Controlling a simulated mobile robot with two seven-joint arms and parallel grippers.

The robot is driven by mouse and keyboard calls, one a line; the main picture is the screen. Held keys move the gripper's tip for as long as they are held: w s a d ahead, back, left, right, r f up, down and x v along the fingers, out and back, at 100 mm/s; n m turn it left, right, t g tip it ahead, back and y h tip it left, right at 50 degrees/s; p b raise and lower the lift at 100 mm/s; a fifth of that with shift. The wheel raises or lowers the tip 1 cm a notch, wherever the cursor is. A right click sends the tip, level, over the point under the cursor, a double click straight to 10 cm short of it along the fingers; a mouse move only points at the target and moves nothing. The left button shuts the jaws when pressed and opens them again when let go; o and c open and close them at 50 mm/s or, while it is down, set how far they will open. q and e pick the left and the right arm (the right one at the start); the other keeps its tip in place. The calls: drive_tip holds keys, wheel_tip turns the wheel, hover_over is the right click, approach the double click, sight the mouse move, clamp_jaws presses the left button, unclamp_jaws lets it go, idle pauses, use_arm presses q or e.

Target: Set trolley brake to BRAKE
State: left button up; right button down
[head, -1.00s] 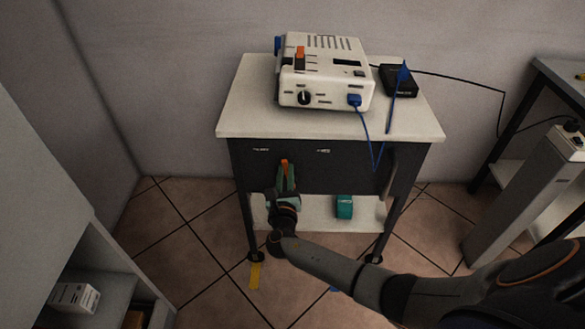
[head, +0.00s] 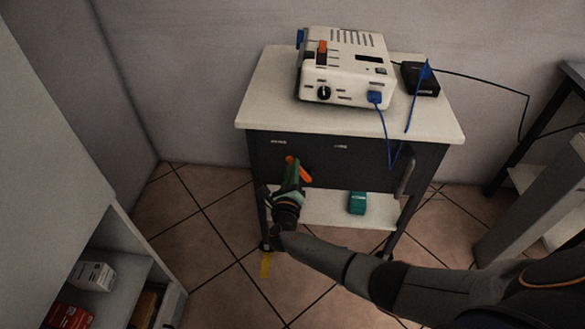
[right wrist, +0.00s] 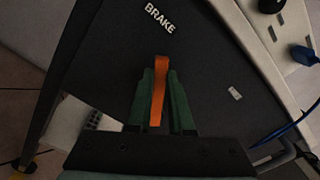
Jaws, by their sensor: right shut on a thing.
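The trolley (head: 254,118) has a white top and a dark front panel (head: 365,163). An orange brake lever (head: 305,174) sits on that panel and also shows in the right wrist view (right wrist: 159,92). My right gripper (head: 291,172) is shut on it; the green fingers (right wrist: 160,97) lie on both sides. The lever tilts toward the left of the panel, and its tip points close to the BRAKE label (right wrist: 160,18). A second small label (right wrist: 235,93) lies to the right, too small to read. The fingers hide part of the lever. My left gripper is not in view.
A white device (head: 345,72) and a black box (head: 420,78) stand on the trolley top. A blue cable (head: 386,130) hangs over its front edge near the handle (head: 407,172). A teal object (head: 357,203) is on the lower shelf. Shelving (head: 120,262) stands at the left.

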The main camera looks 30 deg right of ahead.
drive_tip(key=shift+f, duration=0.1)
drive_tip(key=c, duration=0.8)
unclamp_jaws()
drive_tip(key=p+v, duration=0.3)
drive_tip(key=v, duration=0.9)
drive_tip(key=shift+s, duration=0.3)
drive_tip(key=shift+a, duration=0.1)
